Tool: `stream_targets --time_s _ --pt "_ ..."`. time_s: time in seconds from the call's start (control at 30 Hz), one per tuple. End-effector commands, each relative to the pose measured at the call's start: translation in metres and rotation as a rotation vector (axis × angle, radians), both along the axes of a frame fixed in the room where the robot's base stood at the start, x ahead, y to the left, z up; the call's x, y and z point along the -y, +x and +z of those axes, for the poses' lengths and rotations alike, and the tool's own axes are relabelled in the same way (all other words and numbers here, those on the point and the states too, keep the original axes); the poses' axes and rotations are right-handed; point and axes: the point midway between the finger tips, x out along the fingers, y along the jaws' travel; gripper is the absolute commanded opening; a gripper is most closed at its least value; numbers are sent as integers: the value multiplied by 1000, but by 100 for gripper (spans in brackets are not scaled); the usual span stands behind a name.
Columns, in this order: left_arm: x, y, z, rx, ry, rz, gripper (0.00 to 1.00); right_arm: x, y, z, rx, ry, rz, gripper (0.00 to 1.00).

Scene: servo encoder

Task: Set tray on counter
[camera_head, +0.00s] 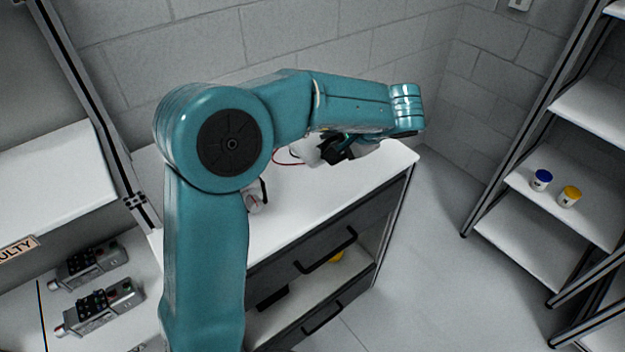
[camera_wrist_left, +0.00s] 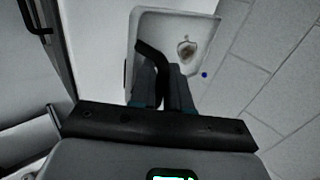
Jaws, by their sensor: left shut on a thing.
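A white tray (camera_wrist_left: 147,28) with a raised rim shows in the left wrist view, with a small grey-brown thing (camera_wrist_left: 187,50) in it. My left gripper (camera_wrist_left: 165,68) is shut at the tray's near side, where a black bent handle-like piece lies between the fingers. In the head view my left gripper (camera_head: 338,150) is over the back part of the white counter (camera_head: 320,195), mostly hidden under my teal arm. Pale parts beside it seem to be the tray; whether it touches the counter I cannot tell. My right gripper is not in view.
The counter has dark drawers (camera_head: 310,240) with black handles. A small white object (camera_head: 254,200) is partly hidden behind my arm. Blue-lidded (camera_head: 541,180) and yellow-lidded (camera_head: 569,196) jars stand on the right shelf. Grey devices (camera_head: 100,305) lie at left. The counter's front right is clear.

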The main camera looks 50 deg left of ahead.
Motion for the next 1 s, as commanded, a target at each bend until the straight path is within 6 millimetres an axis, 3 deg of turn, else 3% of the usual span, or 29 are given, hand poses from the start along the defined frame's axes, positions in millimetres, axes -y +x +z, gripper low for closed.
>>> stream_targets --time_s 0.1,0.3,0.57,0.77,1.0 --pt "-2 -1 -40 -7 0 0 0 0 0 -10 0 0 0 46" --pt "-4 0 -89 -3 0 1 0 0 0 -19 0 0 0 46" --pt "-3 0 -112 -1 0 1 0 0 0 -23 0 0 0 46" --pt "-4 0 -145 -3 0 0 0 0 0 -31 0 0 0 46" --pt "-3 0 -147 1 0 1 0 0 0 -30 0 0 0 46"
